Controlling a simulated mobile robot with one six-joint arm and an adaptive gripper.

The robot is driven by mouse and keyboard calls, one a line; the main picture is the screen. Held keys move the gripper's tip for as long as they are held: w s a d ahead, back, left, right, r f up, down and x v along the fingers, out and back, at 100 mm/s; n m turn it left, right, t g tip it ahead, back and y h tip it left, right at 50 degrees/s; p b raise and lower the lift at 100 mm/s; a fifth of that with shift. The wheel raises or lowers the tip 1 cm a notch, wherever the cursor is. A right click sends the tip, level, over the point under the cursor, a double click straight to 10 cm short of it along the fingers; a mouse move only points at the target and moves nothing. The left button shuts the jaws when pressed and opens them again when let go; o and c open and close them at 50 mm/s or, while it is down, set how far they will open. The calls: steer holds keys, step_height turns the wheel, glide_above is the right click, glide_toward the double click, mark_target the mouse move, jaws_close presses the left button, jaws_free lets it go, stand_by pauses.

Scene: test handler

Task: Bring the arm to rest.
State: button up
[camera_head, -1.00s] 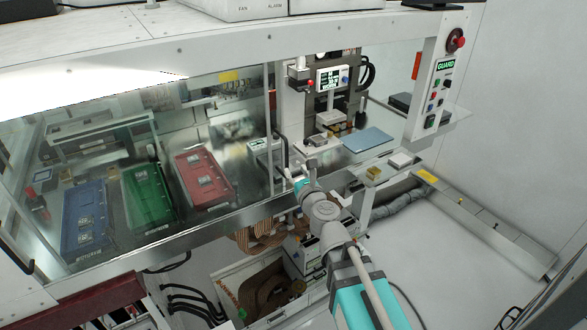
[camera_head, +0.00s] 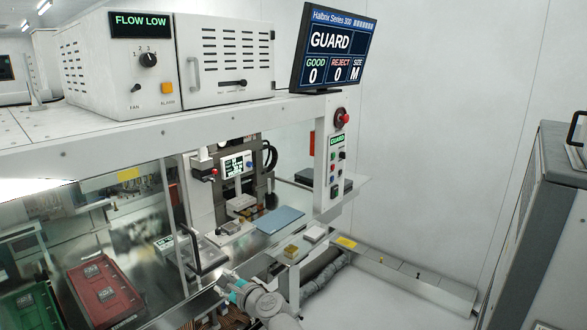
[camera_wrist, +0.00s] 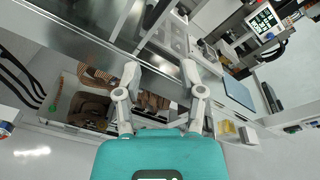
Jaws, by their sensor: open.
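My gripper (camera_head: 230,284) is at the bottom of the head view, in front of the test handler's front edge and to the lower right of the dark door handle (camera_head: 190,255). In the wrist view, its two grey fingers (camera_wrist: 160,78) stand apart with nothing between them. The arm reaches up from the bottom edge of the head view, and most of it is out of frame.
A small shelf (camera_head: 290,258) with a brass block (camera_head: 291,251) and a pale block (camera_head: 314,235) is right of my gripper. A blue plate (camera_head: 278,220) lies behind. Brown hoses (camera_wrist: 98,78) show below. White floor is open at lower right.

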steer(key=s+d+f+n+g+h+b, duration=0.2)
steer(key=d+f+n+g+h+b, duration=0.3)
steer(key=d+f+n, duration=0.85)
steer(key=s+d+f+n+g+h, duration=0.1)
steer(key=s+d+f+g+h, duration=0.1)
steer(key=d, duration=0.5)
steer(key=s+d+f+n+g+h+b, duration=0.1)
steer(key=s+d+f+n+g+h, duration=0.1)
steer(key=d, duration=0.5)
steer(key=s+d+f+n+g+h+b, duration=0.1)
steer(key=s+d+f+n+h, duration=0.1)
steer(key=d+f, duration=0.4)
steer(key=shift+s+d+g+h, duration=0.4)
steer(key=shift+s+d+h, duration=0.35)
steer(key=shift+d, duration=0.35)
steer(key=shift+a, duration=0.1)
